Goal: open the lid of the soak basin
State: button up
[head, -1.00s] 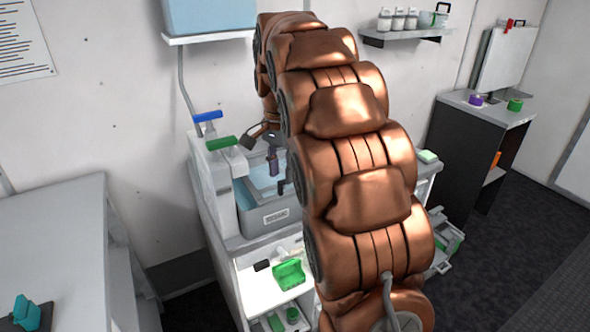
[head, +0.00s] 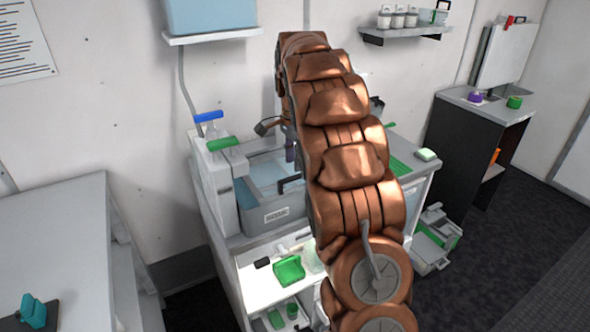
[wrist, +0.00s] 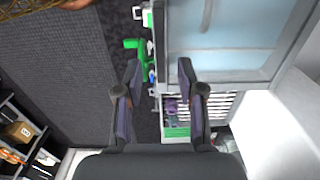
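The soak basin (head: 280,215) is a grey tub on the white cabinet, with a label on its front wall. Its pale blue, see-through top (head: 262,174) looks flat, and a dark handle (head: 290,184) shows at its front edge; I cannot clearly tell lid from contents. In the wrist view a pale blue pane (wrist: 225,35) with a light frame fills the upper right.
Taps with a blue lever (head: 208,116) and a green lever (head: 222,144) stand left of the basin. A green tray (head: 289,270) lies on the shelf below. A blue tank (head: 210,15) hangs above.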

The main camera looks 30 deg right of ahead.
aim_at(295, 176)
jog(key=shift+f+p, duration=0.55)
jog(key=shift+f, duration=1.7)
jog(key=shift+c, duration=0.3)
grip_shut()
